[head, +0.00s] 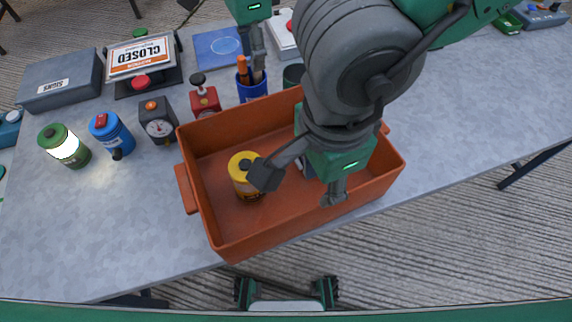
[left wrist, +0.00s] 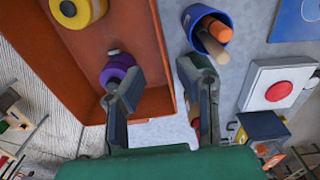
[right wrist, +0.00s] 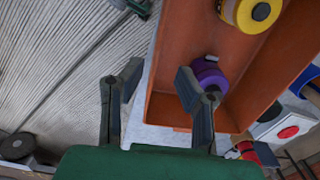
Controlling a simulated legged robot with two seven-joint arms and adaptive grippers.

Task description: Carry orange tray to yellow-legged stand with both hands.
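The orange tray (head: 225,225) rests on the grey table, its near side by the front edge. A yellow canister (head: 243,168) stands inside it. A purple-topped item (right wrist: 208,75) in the tray shows in both wrist views. My right gripper (head: 298,188) is open over the tray's right part and hides some of it; in the right wrist view its fingers (right wrist: 158,75) lie either side of a tray wall. My left gripper (head: 257,66) is beyond the far wall; in the left wrist view its fingers (left wrist: 150,72) are apart and empty. I cannot make out a yellow-legged stand.
A blue cup of pens (head: 253,90), a red-topped item (head: 204,101), a gauge box (head: 158,120), a blue canister (head: 110,133) and a lit green lantern (head: 65,146) stand behind and left of the tray. The table's right side is mostly clear.

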